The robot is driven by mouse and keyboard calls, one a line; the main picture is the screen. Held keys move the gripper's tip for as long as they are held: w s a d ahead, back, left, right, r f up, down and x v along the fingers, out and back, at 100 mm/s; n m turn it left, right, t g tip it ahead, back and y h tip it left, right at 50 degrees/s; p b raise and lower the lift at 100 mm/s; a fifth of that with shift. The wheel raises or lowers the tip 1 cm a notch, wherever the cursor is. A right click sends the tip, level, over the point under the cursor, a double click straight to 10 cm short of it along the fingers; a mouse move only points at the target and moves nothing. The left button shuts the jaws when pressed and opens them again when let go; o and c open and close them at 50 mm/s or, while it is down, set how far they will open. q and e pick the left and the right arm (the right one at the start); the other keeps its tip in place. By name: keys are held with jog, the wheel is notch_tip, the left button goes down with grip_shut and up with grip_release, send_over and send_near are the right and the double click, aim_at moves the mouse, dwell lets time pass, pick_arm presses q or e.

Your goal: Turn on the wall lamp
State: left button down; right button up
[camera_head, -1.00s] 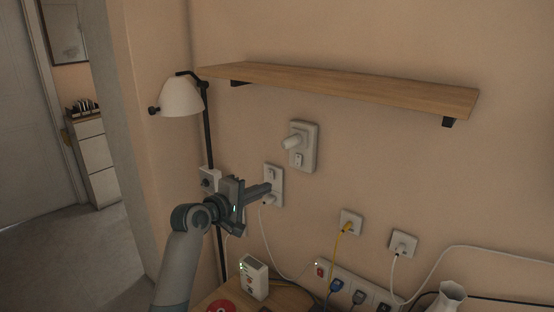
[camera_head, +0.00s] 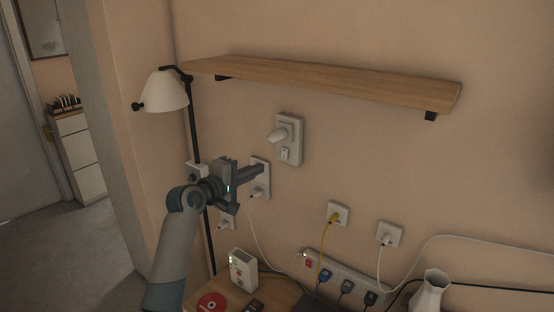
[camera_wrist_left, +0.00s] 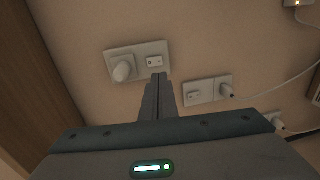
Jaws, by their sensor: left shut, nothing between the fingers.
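A lamp with a white shade (camera_head: 166,92) hangs from a black arm and pole beside the wall corner at the left; no glow shows in it. A white wall plate (camera_head: 289,139) carries a rounded white fitting and a small switch-like insert; it also shows in the left wrist view (camera_wrist_left: 140,60). Below it, a second plate (camera_head: 266,187) has an insert and a white plug; in the left wrist view it (camera_wrist_left: 207,90) is right of my fingers. My left gripper (camera_head: 261,169) is shut and empty, its tips overlapping the second plate's upper part; contact is unclear. My right gripper is out of view.
A wooden shelf (camera_head: 330,82) juts from the wall above. Below are a desk with a white box (camera_head: 243,269), a power strip (camera_head: 340,277) with several plugs, and a white vase (camera_head: 429,292). Cables hang along the wall. The wall between shelf and sockets is clear.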

pick_arm(q)
jog(key=p, duration=0.3)
send_near(284, 157)
jog(key=x, duration=0.4)
jog(key=shift+w+d, duration=0.1)
jog(key=shift+w, duration=0.15)
jog(key=shift+x, duration=0.95)
jog(key=shift+f, duration=0.15)
jog(key=shift+f+b, duration=0.2)
jog(key=shift+b, duration=0.5)
jog(key=b, duration=0.4)
jog(key=shift+w+d+f+t+h, duration=0.1)
jog(key=shift+w+t+h, duration=0.05)
jog(key=shift+t+h, duration=0.2)
jog(key=shift+r+p, duration=0.35)
jog(key=shift+p, duration=0.05)
jog(key=shift+f, duration=0.1)
